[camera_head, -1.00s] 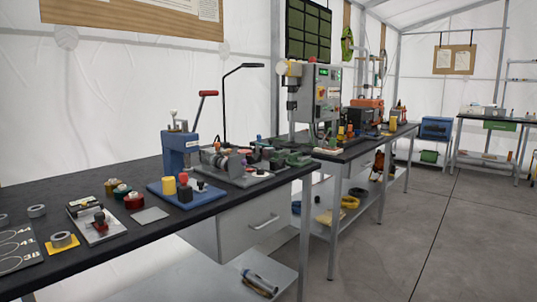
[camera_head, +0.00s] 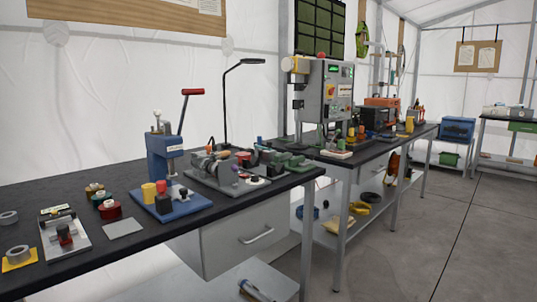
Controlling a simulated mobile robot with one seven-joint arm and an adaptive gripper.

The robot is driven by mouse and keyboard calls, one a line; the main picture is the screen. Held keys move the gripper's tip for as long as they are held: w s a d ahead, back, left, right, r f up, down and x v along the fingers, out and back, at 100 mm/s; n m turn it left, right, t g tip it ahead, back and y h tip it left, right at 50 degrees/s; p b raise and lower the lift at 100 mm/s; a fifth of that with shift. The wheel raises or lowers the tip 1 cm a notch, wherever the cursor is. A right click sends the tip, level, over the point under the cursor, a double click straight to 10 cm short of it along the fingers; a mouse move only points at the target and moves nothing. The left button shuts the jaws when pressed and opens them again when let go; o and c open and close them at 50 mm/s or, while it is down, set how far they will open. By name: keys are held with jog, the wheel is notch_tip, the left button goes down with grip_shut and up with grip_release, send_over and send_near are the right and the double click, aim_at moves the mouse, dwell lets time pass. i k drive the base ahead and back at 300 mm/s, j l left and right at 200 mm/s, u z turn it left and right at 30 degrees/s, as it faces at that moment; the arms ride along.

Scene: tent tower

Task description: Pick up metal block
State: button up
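No single item can be picked out with certainty as the metal block. A flat grey metal square (camera_head: 124,227) lies on the near black workbench (camera_head: 90,270). A silver metal fixture plate (camera_head: 65,240) with a dark red and black part on it lies left of it. A blue base plate (camera_head: 172,203) carries yellow and dark small cylinders and blocks, in front of a blue lever press (camera_head: 165,158). My gripper is not in view.
A drill press (camera_head: 325,95) stands on the farther bench. Open concrete floor (camera_head: 420,250) lies to the right.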

aim_at(267, 156)
jog(key=i+l+u, duration=0.1)
jog(key=i+l, duration=0.15)
jog(key=l, duration=0.15)
jog(key=i+l+u, duration=0.1)
jog(key=i+l, duration=0.15)
jog(key=l, duration=0.15)
jog(key=i+l+u, duration=0.1)
jog(key=l, duration=0.3)
jog(key=i+l+u, duration=0.1)
jog(key=i+l, duration=0.2)
jog(key=l, duration=0.15)
jog(key=i+l+u, duration=0.1)
jog(key=l, duration=0.35)
jog(key=i+l+u, duration=0.1)
jog(key=i+l, duration=0.2)
jog(key=l, duration=0.15)
jog(key=i+l+u, duration=0.1)
jog(key=l, duration=0.4)
jog(key=i+l+u, duration=0.1)
jog(key=l, duration=0.4)
jog(key=i+l+u, duration=0.1)
jog(key=i+l, duration=0.45)
jog(key=l, duration=0.2)
jog(key=i+j, duration=0.15)
jog(key=i+u, duration=0.05)
